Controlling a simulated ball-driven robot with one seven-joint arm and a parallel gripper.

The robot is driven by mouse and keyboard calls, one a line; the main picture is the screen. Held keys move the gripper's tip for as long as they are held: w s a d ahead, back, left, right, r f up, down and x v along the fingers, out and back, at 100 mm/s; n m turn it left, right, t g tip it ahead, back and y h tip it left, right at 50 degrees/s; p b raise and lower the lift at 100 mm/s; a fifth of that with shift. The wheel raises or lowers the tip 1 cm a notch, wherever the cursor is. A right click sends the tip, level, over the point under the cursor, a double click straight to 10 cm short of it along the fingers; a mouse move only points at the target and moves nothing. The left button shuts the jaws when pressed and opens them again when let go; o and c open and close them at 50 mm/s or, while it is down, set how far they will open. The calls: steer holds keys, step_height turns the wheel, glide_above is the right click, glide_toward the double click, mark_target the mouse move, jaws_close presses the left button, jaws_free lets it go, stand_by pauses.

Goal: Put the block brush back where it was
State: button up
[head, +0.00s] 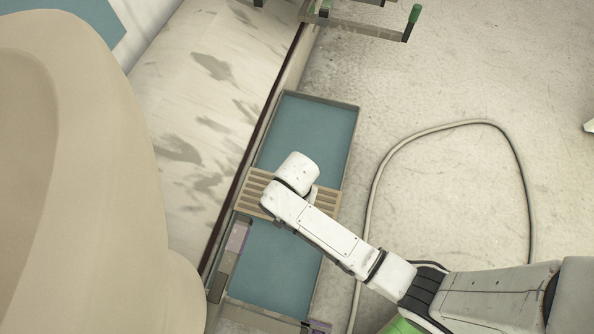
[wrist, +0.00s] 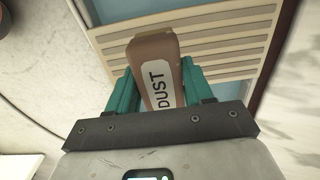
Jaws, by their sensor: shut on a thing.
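The block brush (wrist: 150,50) is a brown block with a pale label reading DUST. In the wrist view it sits between the teal fingers of my gripper (wrist: 156,82), which is shut on it. Its far end points toward a tan slatted rack (wrist: 205,38); I cannot tell whether it touches the rack. In the head view the slatted rack (head: 258,190) lies between two blue-floored trays, and my wrist is above it. My gripper and the brush are hidden there beneath my wrist.
The upper blue tray (head: 310,128) and lower blue tray (head: 272,268) look bare. Small items (head: 230,250) lie along the lower tray's left side. A hose (head: 440,130) loops on the floor at right. A metal frame with green tips (head: 413,22) stands at the top.

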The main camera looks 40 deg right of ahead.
steer(key=w+f, duration=0.1)
steer(key=d+f+b, duration=0.1)
steer(key=w+d+f, duration=0.1)
steer(key=f, duration=0.1)
steer(key=shift+w+f+b, duration=0.1)
steer(key=shift+w+b, duration=0.2)
steer(key=shift+b, duration=0.1)
steer(key=shift+w+d+f+b, duration=0.1)
steer(key=shift+f+b, duration=0.3)
steer(key=shift+f, duration=0.45)
steer(key=shift+w+d+f+b, duration=0.1)
steer(key=shift+f+b, duration=0.25)
steer(key=shift+f, duration=0.5)
steer(key=shift+f, duration=0.2)
steer(key=o, duration=1)
steer(key=shift+r, duration=0.1)
